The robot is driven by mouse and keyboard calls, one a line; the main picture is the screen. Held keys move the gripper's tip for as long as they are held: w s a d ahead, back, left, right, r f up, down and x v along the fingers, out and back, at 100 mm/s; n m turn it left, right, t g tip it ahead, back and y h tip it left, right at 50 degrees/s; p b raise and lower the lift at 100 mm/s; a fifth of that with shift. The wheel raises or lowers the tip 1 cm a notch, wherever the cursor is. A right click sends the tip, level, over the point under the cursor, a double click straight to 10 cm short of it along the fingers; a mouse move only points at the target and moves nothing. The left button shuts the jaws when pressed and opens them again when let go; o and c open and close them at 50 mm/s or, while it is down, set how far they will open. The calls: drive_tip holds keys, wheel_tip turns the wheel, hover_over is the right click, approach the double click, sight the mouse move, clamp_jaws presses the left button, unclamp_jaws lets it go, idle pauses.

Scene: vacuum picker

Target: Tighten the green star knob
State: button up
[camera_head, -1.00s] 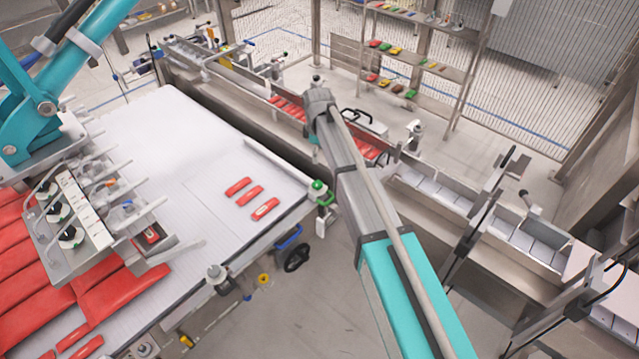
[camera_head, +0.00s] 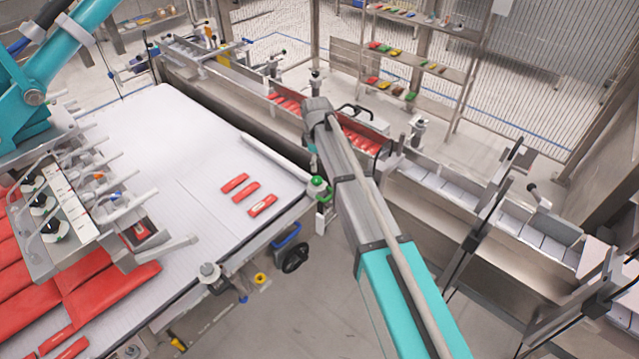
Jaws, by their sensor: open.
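The green star knob (camera_head: 317,182) sits at the right-hand corner of the white conveyor (camera_head: 170,130), on top of a green clamp piece (camera_head: 323,198). My grey and teal arm (camera_head: 352,205) reaches up from the bottom right and passes just right of the knob. A small teal part shows behind the arm, just above the knob. My gripper's fingers are hidden behind the arm, so their distance from the knob cannot be seen. Nothing visibly touches the knob's top or left side.
Several red packets (camera_head: 247,194) lie on the conveyor left of the knob. A vacuum picker head (camera_head: 60,215) hangs over its left part. A metal trough (camera_head: 440,190) runs behind my arm. A black handwheel (camera_head: 296,258) is below the knob. Open floor lies below.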

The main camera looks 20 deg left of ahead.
sight(316, 180)
drive_tip(key=shift+f+b, duration=3.4)
drive_tip(key=shift+f, duration=0.35)
